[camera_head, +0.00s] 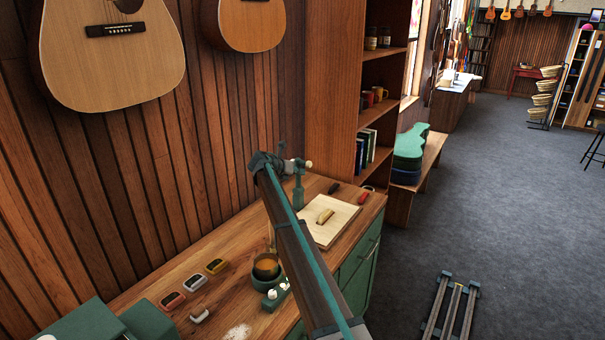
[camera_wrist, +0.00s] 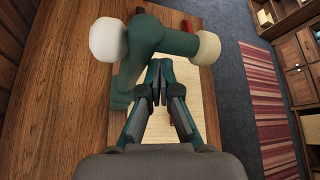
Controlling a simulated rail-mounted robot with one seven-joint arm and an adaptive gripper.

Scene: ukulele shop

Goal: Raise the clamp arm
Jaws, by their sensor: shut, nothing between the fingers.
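The clamp is a dark green device with a post and a thick arm, on the wooden workbench. In the head view its post (camera_head: 299,192) stands behind the pale board, with a cream knob (camera_head: 309,164) near its top. In the wrist view the clamp arm (camera_wrist: 165,38) runs across the upper middle, between a white knob (camera_wrist: 108,40) on the left and a cream knob (camera_wrist: 207,48) on the right. My gripper (camera_wrist: 160,66) is shut and empty, its fingertips close to the clamp arm's near side. I cannot tell whether they touch it. My arm hides part of the bench in the head view.
The pale board (camera_head: 340,218) holds a small yellowish piece (camera_head: 325,215). The workbench (camera_head: 225,255) also carries an amber-filled pot (camera_head: 266,266) and several small tins. A shelf unit (camera_head: 337,85) stands beyond it. Guitars hang on the left wall. The floor at right is mostly open.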

